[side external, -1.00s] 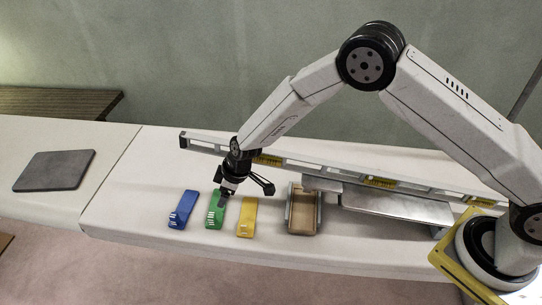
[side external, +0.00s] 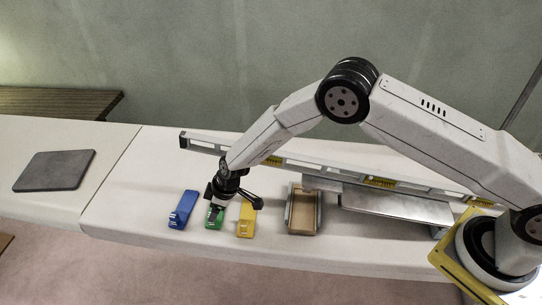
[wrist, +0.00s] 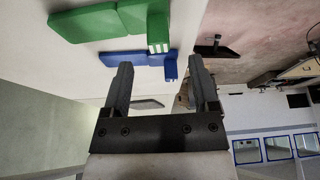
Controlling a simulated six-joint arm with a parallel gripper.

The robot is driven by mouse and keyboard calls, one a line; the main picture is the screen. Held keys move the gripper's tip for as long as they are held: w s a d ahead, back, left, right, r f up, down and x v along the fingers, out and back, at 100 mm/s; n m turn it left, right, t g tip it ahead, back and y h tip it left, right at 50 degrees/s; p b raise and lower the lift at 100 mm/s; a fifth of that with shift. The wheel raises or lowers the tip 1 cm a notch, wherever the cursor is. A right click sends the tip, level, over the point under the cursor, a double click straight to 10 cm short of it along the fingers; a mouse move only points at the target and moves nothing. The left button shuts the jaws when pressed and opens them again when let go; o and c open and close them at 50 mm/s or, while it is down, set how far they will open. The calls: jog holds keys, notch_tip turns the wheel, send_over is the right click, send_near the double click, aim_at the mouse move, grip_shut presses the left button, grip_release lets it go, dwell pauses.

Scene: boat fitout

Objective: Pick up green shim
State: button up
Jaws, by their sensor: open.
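The green shim (side external: 214,225) lies on the white bench between the blue and yellow shims; its far part is hidden behind my gripper in the side view. My gripper (side external: 213,212) is open, pointing down low over the green shim, with nothing seen in it. I cannot tell whether the fingers touch the shim. In the wrist view the green shim (wrist: 95,24) shows at the top left, above and left of my spread fingers (wrist: 160,62).
The blue shim (side external: 183,209) lies close on the left, and the yellow shim (side external: 246,219) close on the right. A wooden-bottomed tray (side external: 290,209) stands farther right. A long level (side external: 330,172) runs behind. A grey pad (side external: 54,171) lies far left.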

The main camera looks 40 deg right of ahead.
aim_at(217, 224)
jog(key=shift+f, duration=0.15)
jog(key=shift+x, duration=2.45)
grip_shut()
